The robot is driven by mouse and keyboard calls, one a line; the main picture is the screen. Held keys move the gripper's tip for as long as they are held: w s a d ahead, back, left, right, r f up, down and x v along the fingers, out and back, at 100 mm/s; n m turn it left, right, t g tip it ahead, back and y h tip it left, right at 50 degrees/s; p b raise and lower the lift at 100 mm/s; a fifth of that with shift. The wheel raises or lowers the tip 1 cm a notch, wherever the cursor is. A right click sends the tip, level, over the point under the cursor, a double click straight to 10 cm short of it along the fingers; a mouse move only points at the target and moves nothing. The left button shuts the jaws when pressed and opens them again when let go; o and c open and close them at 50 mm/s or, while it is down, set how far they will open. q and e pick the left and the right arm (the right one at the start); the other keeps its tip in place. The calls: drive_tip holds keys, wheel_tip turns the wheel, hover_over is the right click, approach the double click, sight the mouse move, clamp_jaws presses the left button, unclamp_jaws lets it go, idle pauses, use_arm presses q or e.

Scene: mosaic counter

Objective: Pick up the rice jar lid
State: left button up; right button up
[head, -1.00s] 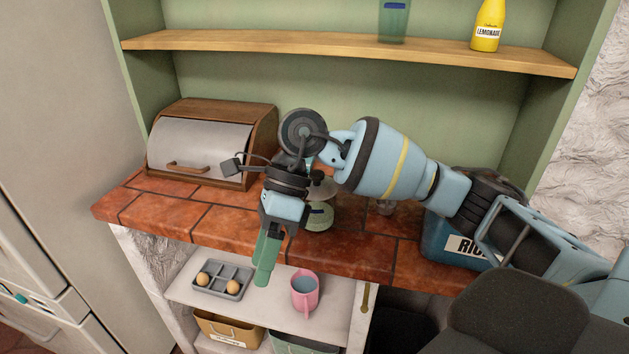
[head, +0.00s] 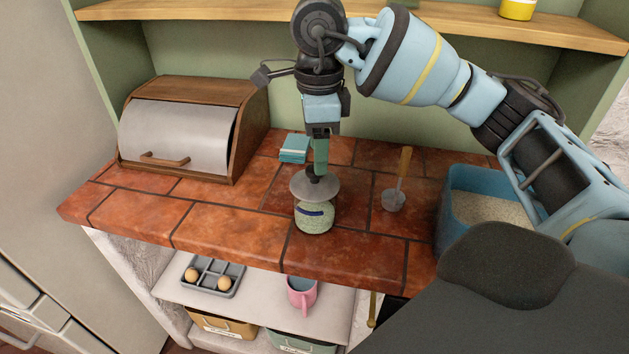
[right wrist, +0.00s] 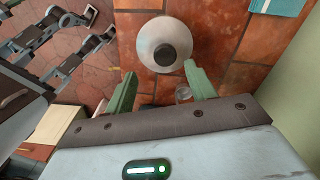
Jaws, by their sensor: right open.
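The rice jar lid (head: 304,188) is a grey disc with a dark knob, on a small glass jar (head: 314,219) with a dark blue label. The jar stands upright on the tiled counter near its front edge. My right gripper (head: 319,170) points down at the knob from above, its green fingers partly overlapping it in the head view. In the right wrist view the lid (right wrist: 150,42) lies just beyond the open, empty fingertips (right wrist: 160,80). The jar is hidden under the lid there. My left gripper is not in view.
A wooden bread box (head: 180,135) stands at the left. Teal sponges or cloths (head: 294,148) lie behind the jar. A scoop with a wooden handle (head: 403,165) and a blue rice bin (head: 460,232) stand to the right. A shelf below holds a pink mug (head: 301,293).

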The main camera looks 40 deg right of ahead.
sight(315, 178)
drive_tip(key=shift+w+f, duration=0.25)
drive_tip(key=shift+f, duration=0.9)
drive_tip(key=shift+w+f, duration=0.25)
drive_tip(key=shift+f, duration=1.4)
drive_tip(key=shift+c, duration=0.4)
drive_tip(key=c, duration=1)
